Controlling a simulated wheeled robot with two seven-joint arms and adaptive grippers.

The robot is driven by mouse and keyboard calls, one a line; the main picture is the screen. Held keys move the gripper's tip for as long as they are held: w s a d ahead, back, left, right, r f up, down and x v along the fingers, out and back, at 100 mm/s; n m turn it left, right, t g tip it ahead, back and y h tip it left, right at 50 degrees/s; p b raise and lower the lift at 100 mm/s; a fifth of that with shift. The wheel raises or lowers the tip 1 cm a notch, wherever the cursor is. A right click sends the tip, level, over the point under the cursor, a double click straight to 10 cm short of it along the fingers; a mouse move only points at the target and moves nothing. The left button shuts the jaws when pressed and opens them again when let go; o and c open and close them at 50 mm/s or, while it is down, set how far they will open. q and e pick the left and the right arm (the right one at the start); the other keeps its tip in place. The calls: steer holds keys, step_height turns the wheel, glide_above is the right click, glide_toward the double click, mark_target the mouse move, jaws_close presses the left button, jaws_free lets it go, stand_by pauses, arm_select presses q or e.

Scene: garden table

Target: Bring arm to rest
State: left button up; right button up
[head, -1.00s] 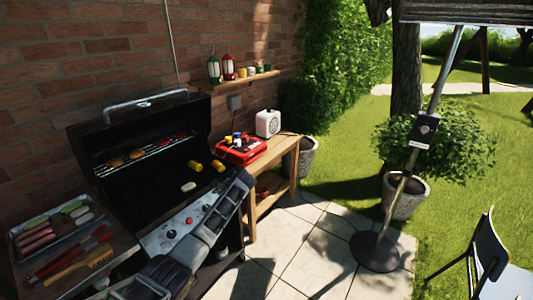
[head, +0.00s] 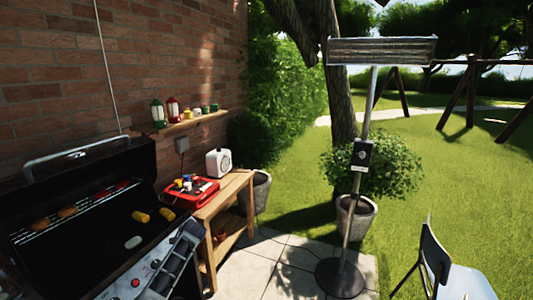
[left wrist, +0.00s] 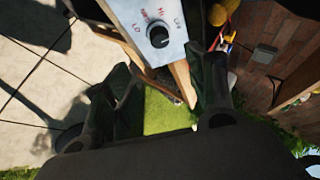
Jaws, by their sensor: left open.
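My left gripper (left wrist: 165,85) shows in the left wrist view, with its two dark fingers spread apart and nothing held between them. The grill's pale control panel with a black knob (left wrist: 158,36) is just beyond the fingertips. I cannot tell whether a finger touches it.
A wooden side table (head: 222,197) right of the grill holds a red tray (head: 205,193) and a white box-shaped device (head: 218,163). A heater on a pole (head: 352,220), a potted bush (head: 358,215) and a chair (head: 434,255) stand to the right.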

arm_select(q)
steer(key=s+d+f+n+t+h, duration=0.1)
steer(key=d+f+n+h, duration=0.1)
steer(key=f, duration=0.4)
steer(key=s+d+f+n+t+h, duration=0.1)
steer(key=d+f+n+t+h, duration=0.15)
steer(key=f, duration=0.45)
steer(key=s+d+f+g, duration=0.1)
steer(key=s+f+g, duration=0.4)
steer(key=s+f, duration=1.9)
steer(key=s+f+g, duration=0.1)
steer(key=s+f, duration=0.6)
steer(key=s, duration=0.5)
steer(key=s+f+g, duration=0.2)
steer(key=s+f, duration=0.4)
steer(key=s, duration=0.5)
steer(key=s+f+g, duration=0.1)
steer(key=s+f, duration=0.1)
steer(key=s, duration=1.1)
steer(key=s+d+f+n+g, duration=0.1)
steer(key=s+f+g, duration=0.1)
steer(key=s, duration=1.2)
steer(key=shift+d+f, duration=0.25)
steer(key=shift+f, duration=0.4)
steer(key=shift+s, duration=0.2)
